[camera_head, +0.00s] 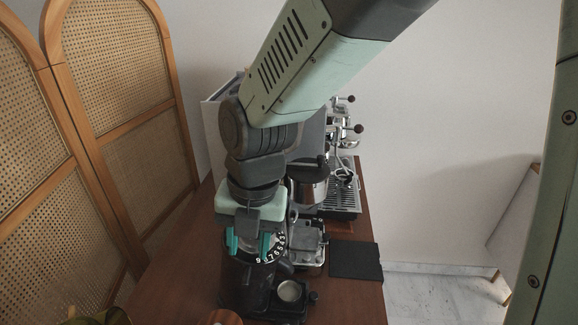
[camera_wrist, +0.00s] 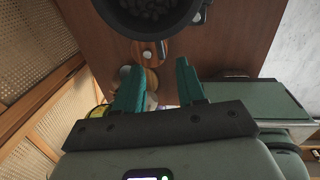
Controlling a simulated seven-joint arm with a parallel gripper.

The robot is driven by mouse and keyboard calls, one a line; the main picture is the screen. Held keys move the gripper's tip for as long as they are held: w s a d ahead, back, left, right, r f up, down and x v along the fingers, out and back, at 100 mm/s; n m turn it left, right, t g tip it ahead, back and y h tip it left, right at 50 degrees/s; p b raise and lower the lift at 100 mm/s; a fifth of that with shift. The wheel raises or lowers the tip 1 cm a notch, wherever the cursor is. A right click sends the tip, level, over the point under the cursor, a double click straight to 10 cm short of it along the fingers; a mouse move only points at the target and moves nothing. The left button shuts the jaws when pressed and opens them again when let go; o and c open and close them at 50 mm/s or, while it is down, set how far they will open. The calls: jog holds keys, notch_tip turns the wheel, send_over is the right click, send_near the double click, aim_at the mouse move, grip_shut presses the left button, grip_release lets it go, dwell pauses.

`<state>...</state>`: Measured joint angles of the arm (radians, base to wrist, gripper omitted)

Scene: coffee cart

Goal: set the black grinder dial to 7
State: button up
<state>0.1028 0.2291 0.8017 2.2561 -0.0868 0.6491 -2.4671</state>
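The black grinder dial (camera_head: 271,250) shows as a dark ring with white numbers, on the upper part of the dark grinder (camera_head: 240,285). My gripper (camera_head: 248,244) covers its left part in the head view. My gripper is open, with its two teal fingers apart, and it also shows in the wrist view (camera_wrist: 157,72). The right finger overlaps the dial in the head view; I cannot tell whether it touches. No grip on the dial shows. A dark round hopper with beans (camera_wrist: 152,12) lies past the fingertips in the wrist view. The dial's pointer and setting cannot be read.
A steel espresso machine (camera_head: 342,180) with a drip tray stands behind. A black mat (camera_head: 356,260) lies right of the grinder on the wooden counter (camera_head: 170,290). A small metal cup (camera_head: 290,291) stands in front. A cane screen (camera_head: 115,80) borders the left.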

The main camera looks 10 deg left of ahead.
aim_at(247, 274)
jog(key=f, duration=0.4)
jog(key=a+f, duration=0.1)
jog(key=f, duration=0.1)
jog(key=shift+f, duration=0.35)
grip_shut()
